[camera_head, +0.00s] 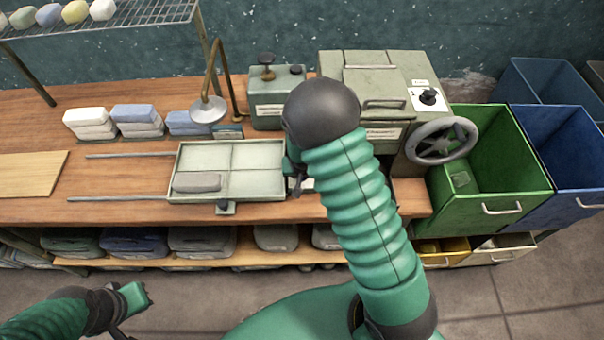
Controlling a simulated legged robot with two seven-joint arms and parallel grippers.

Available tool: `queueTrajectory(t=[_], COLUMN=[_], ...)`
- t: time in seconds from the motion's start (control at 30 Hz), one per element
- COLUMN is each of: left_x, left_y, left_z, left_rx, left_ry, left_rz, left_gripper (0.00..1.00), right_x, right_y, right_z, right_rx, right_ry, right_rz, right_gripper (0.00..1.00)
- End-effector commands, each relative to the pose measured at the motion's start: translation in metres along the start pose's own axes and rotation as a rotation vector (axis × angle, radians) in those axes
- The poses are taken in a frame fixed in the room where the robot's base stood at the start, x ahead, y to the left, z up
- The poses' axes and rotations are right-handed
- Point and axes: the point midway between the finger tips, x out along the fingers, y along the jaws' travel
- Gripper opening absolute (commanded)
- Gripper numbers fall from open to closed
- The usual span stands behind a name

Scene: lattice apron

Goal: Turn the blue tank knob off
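A small grey-green tank (268,118) stands at the back of the bench, with a black knob (267,59) on its top and a smaller dark cap beside it. No tank that is clearly blue shows. A larger grey-green machine to its right has a black knob (428,96) on a white plate. My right arm rises across the middle and bends down in front of the machine. My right gripper (298,186) is mostly hidden behind that arm, above the tray's right edge, apart from the knobs. My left gripper (134,300) is low at the left, off the bench; its fingers are unclear.
A pale divided tray (231,196) with a grey block lies on the bench. Stacked blocks (138,115) and a brass stand with a round disc (208,109) are behind it. A handwheel (441,141) sticks out at the machine's right, by green (495,190) and blue (560,130) bins.

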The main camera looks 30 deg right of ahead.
Motion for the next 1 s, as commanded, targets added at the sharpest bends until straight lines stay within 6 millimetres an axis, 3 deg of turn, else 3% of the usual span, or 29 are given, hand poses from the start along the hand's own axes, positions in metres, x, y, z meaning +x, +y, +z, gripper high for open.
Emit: queueTrajectory(t=[0.53,0.57,0.6,0.7,1.0], left_x=[0.0007,0.0007,0.0007,0.0007,0.0009], left_y=[0.0000,0.0000,0.0000,0.0000,0.0000], left_z=[0.0002,0.0002,0.0002,0.0002,0.0002], left_rx=[0.000,0.000,0.000,0.000,0.000], left_ry=[0.000,0.000,0.000,0.000,0.000], left_rz=[0.000,0.000,0.000,0.000,0.000], left_gripper=[0.00,0.00,0.00,0.00,0.00], right_x=[-0.0008,-0.0008,-0.0008,-0.0006,-0.0024], right_y=[-0.0014,-0.0015,-0.0013,-0.0009,-0.0002], right_z=[-0.0038,-0.0038,-0.0035,-0.0026,-0.0011], right_rx=[-0.022,-0.022,-0.022,-0.021,-0.020], right_ry=[0.009,0.009,0.009,0.006,0.004], right_rz=[-0.013,-0.013,-0.013,-0.012,-0.011], right_gripper=[0.00,0.40,0.45,0.57,0.57])
